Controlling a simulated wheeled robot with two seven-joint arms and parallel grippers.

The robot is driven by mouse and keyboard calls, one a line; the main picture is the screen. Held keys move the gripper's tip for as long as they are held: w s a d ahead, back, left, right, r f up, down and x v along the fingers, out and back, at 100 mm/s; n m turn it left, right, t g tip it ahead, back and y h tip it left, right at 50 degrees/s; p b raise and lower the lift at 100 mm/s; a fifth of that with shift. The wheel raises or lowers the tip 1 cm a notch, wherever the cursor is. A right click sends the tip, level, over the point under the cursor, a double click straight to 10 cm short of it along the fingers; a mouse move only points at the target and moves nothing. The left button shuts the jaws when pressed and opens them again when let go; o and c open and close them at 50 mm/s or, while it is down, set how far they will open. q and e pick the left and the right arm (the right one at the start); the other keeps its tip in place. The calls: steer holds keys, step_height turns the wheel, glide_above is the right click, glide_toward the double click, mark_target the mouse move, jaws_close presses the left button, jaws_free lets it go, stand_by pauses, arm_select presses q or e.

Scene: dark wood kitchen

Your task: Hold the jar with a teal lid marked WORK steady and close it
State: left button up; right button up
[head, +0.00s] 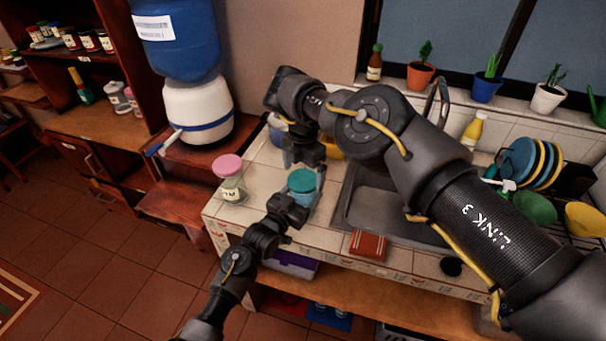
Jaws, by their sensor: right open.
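The jar with a teal lid (302,181) stands upright on the white tiled counter. Its clear body is partly hidden by my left gripper, and I cannot read a WORK marking. The lid sits at the top of the jar; how tightly it is on cannot be told. My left gripper (291,208) is at the jar's lower front side, its fingers against or very near the body; its grip is unclear. My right gripper (304,160) points down just above the teal lid, open and empty.
A jar with a pink lid (229,168) stands left of the teal-lidded jar. A sink (373,205) lies to the right, with a red-brown sponge-like block (368,245) at the front edge. A yellow bowl (332,149) is behind. A water dispenser (196,108) stands at the left.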

steer(key=shift+r, duration=1.55)
steer(key=shift+c, duration=0.2)
